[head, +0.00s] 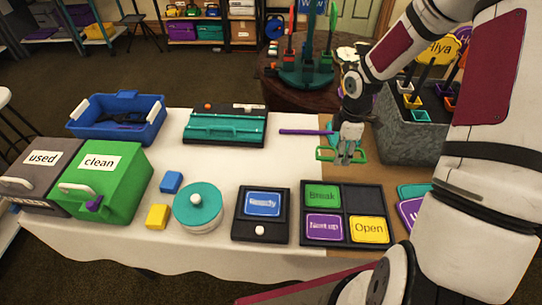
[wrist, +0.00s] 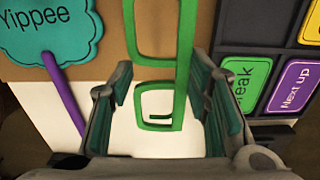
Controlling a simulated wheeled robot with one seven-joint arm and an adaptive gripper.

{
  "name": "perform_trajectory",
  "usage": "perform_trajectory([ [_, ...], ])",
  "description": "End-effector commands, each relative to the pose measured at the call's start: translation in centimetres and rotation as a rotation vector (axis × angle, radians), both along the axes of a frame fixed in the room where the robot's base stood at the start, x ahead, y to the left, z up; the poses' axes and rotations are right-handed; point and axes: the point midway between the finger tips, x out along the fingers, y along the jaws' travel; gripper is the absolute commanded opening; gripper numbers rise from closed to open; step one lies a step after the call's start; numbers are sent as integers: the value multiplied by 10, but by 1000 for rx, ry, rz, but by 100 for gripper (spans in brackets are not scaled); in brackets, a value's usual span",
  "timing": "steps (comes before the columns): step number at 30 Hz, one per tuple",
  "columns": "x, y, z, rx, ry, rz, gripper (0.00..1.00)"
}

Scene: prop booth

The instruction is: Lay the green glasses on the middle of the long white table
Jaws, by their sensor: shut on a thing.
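The green glasses (head: 326,155) are in my gripper (head: 346,157), over the right part of the long white table (head: 262,165). In the wrist view the green frame (wrist: 184,62) stands between the two finger pads of my gripper (wrist: 163,92), which is shut on it. One squarish rim faces the top of that view, and a smaller-looking green loop shows lower down. White tabletop and a brown strip show beneath the glasses. My fingers hide part of the frame in the head view.
A black sign grid (head: 346,243) with one empty cell lies just in front of my gripper. A purple-handled "Yippee" sign (wrist: 48,28) lies beside it. A teal case (head: 225,127), round teal-lidded tin (head: 199,204) and "Ready" box (head: 261,214) stand left. White table between them is clear.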

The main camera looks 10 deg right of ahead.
Motion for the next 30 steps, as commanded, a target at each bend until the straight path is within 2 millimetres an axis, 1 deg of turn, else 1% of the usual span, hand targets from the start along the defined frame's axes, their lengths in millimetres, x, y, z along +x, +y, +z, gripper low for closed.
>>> perform_trajectory([
  [5, 17, 31, -4, 1, -3, 16, 18],
  [15, 57, 104, -11, 2, -2, 13, 18],
  [18, 66, 120, -13, 1, -3, 11, 18],
  [21, 72, 132, -14, 1, -1, 8, 18],
  [26, 75, 137, -17, 0, 0, 6, 18],
  [30, 75, 138, -31, 1, 2, 7, 18],
])
